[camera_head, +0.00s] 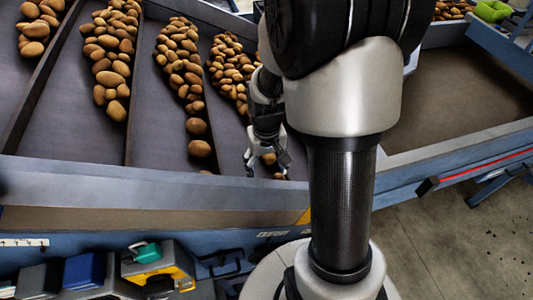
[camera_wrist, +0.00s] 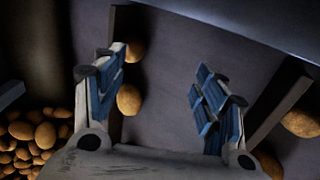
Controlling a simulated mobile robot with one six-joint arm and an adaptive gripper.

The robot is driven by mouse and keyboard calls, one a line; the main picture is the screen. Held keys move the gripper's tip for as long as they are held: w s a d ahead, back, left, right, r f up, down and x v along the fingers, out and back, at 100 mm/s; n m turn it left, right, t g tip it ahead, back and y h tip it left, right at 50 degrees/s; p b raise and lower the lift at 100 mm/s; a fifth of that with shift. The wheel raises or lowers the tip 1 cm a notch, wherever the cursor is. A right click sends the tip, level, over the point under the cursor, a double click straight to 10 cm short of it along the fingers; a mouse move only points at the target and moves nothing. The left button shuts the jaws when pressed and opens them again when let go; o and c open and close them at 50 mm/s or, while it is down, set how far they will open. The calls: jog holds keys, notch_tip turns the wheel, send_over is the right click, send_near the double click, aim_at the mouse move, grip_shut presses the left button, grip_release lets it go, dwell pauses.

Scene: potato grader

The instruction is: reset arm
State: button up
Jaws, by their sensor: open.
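My gripper (camera_head: 267,163) hangs over the grader's front lane, partly behind my own arm in the head view. In the wrist view my gripper (camera_wrist: 163,88) shows its two blue-padded fingers wide apart, with nothing held between them. A potato (camera_wrist: 129,99) lies beside the left finger, and another potato (camera_wrist: 134,52) lies just beyond that finger's tip. I cannot tell whether the finger touches either one. My arm stands upright in the middle of the head view and hides part of the grader.
Rows of potatoes (camera_head: 179,60) lie in lanes on the dark grader deck (camera_head: 75,120). A blue-grey rail (camera_head: 130,185) runs along its front edge. A bare brown deck (camera_head: 455,100) is at right. A yellow-black case (camera_head: 160,265) and a blue bin (camera_head: 84,271) stand below.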

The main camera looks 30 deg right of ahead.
jog(key=s+a+r+n+t, duration=0.1)
jog(key=s+a+r, duration=0.15)
jog(key=r, duration=0.55)
jog(key=s+a+r+t, duration=0.1)
jog(key=a+r, duration=0.2)
jog(key=r, duration=0.5)
jog(key=s+a+r+n+t, duration=0.2)
jog(key=s+a+r+t, duration=0.25)
jog(key=s+r, duration=0.3)
notch_tip(320, 180, down, 7)
jog(key=s+g+b, duration=0.2)
jog(key=b, duration=0.2)
jog(key=shift+s+a, duration=0.25)
jog(key=shift+a, duration=0.05)
